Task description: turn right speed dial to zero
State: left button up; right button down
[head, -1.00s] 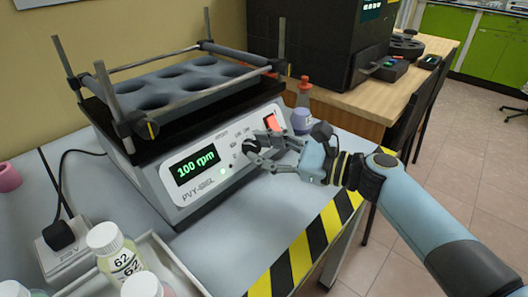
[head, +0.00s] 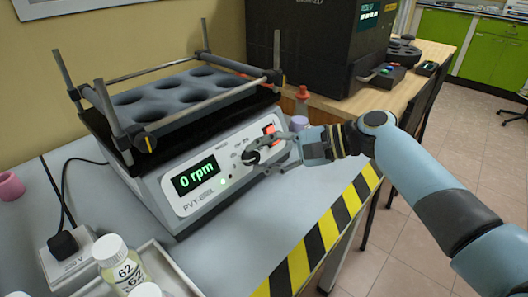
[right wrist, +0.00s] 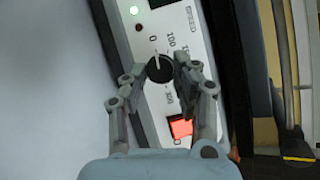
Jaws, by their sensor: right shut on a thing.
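The shaker (head: 165,195) stands on the bench with its front panel toward me. Its display (head: 195,176) reads "0 rpm" in green. The black speed dial (head: 250,157) is on the panel, right of the display. My right gripper (head: 262,158) is shut on the dial. In the right wrist view the fingers (right wrist: 159,80) sit on either side of the dial (right wrist: 158,68), whose white mark points toward the 0 label. A lit red switch (right wrist: 180,127) is beside the dial. My left gripper is not in view.
A tray (head: 175,270) with capped bottles (head: 120,262) is at the front left. A power socket (head: 65,258) with a plug is on the left. Yellow-black tape (head: 320,240) marks the bench edge.

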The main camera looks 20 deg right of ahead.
jog(key=shift+n+h, duration=0.3)
jog(key=shift+n, duration=0.3)
jog(key=c, duration=1)
grip_release()
jog(key=v, duration=1.2)
jog(key=shift+w, duration=0.1)
